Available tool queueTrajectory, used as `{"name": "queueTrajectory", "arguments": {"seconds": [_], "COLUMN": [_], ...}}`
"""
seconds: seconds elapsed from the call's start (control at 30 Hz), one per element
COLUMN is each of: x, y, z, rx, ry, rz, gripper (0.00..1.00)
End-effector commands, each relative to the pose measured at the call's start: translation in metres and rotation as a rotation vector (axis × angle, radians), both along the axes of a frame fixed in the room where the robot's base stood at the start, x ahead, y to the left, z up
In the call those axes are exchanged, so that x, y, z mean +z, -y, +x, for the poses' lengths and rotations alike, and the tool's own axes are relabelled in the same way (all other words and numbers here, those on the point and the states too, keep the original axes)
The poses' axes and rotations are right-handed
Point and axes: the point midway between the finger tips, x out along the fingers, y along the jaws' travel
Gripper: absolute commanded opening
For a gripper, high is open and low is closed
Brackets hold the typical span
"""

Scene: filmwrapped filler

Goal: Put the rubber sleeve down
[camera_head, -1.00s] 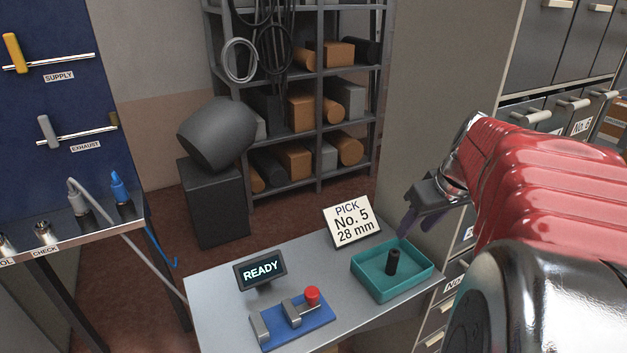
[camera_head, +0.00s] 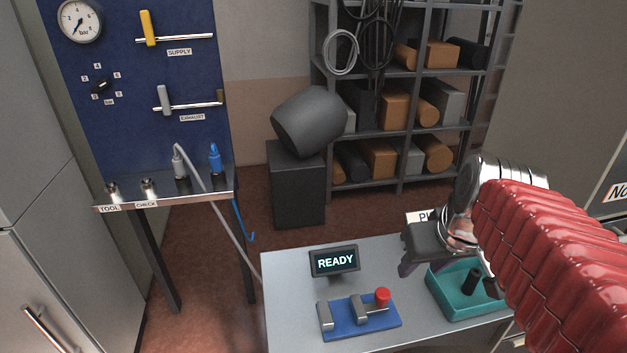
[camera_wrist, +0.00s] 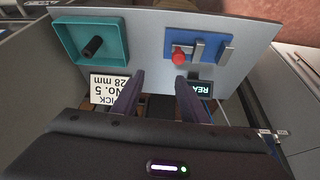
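The wrist view shows the sleeve (camera_wrist: 92,46) inside the tray (camera_wrist: 66,43) at upper left, apart from my fingers. My gripper (camera_wrist: 160,78) is open, with nothing between its two dark fingers. In the head view my gripper (camera_head: 407,268) is above the table, left of the tray.
A READY display (camera_head: 335,261) and a blue fixture with a red knob (camera_head: 382,296) stand left of the tray. A PICK No. 5 28 mm card (camera_wrist: 110,90) is partly hidden. A blue panel (camera_head: 130,130) and a shelf rack (camera_head: 400,187) stand behind.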

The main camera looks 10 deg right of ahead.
Motion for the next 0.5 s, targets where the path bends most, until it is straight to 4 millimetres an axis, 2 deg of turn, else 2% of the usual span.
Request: {"name": "queueTrajectory", "arguments": {"seconds": [0.03, 0.2, 0.4, 0.5], "x": [-0.001, -0.007, -0.016, -0.019], "y": [-0.015, -0.055, -0.092, -0.102], "z": [-0.004, -0.02, -0.04, -0.047], "rx": [0.016, 0.036, 0.058, 0.064], "ry": [0.009, 0.031, 0.063, 0.075], "rz": [-0.003, -0.001, 0.007, 0.013], "gripper": [0.4, 0.4, 0.4, 0.4]}}
